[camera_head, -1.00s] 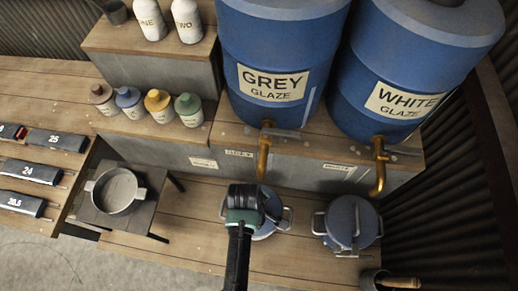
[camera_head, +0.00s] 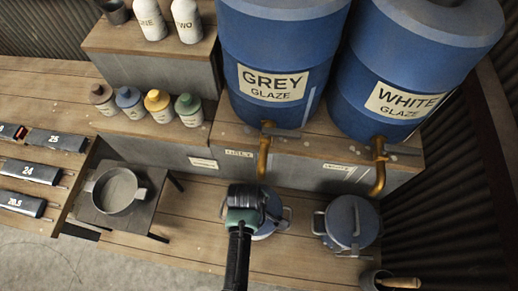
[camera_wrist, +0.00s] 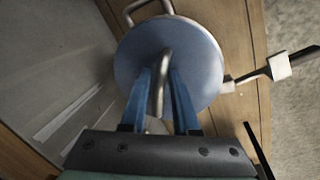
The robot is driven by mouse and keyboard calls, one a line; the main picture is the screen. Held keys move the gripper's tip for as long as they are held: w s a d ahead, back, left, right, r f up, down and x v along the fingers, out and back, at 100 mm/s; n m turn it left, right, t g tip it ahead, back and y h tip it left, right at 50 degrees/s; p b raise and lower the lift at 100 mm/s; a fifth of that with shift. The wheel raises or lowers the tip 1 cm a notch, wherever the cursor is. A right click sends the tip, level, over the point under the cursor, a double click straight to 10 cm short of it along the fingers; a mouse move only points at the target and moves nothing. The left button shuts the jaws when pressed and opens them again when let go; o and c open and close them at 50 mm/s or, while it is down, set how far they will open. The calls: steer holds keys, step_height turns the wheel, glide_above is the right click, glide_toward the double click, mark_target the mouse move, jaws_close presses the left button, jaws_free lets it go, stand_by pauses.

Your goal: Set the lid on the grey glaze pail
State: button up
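The grey glaze pail, with loop handles, stands on the low wooden shelf below the drum marked GREY GLAZE; one handle (camera_head: 286,213) shows in the head view. The blue-grey lid (camera_head: 266,230) is at the pail's top, partly hidden by my gripper. In the wrist view the lid (camera_wrist: 205,62) covers the pail's opening. I cannot tell whether it is fully seated. My gripper (camera_wrist: 161,75) has its blue fingers on either side of the lid's arched handle (camera_wrist: 160,90). Whether they press on it is not clear. The head view shows my gripper from above, its fingertips hidden.
A lidded pail (camera_head: 352,222) stands to the right below the WHITE GLAZE drum (camera_head: 410,75). A brass tap (camera_head: 263,155) hangs close behind my gripper. An open pot (camera_head: 118,190) sits on a dark stand at left. A cup with a wooden-handled tool (camera_head: 385,281) is at front right.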

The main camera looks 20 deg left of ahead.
steer(key=shift+o, duration=0.2)
steer(key=o, duration=0.5)
steer(key=r, duration=0.4)
steer(key=s+r, duration=0.1)
steer(key=r, duration=0.3)
steer(key=s+r+b, duration=0.1)
steer(key=r, duration=0.3)
steer(key=shift+s+a+r, duration=0.25)
steer(key=shift+a+r, duration=0.05)
steer(key=shift+r, duration=0.05)
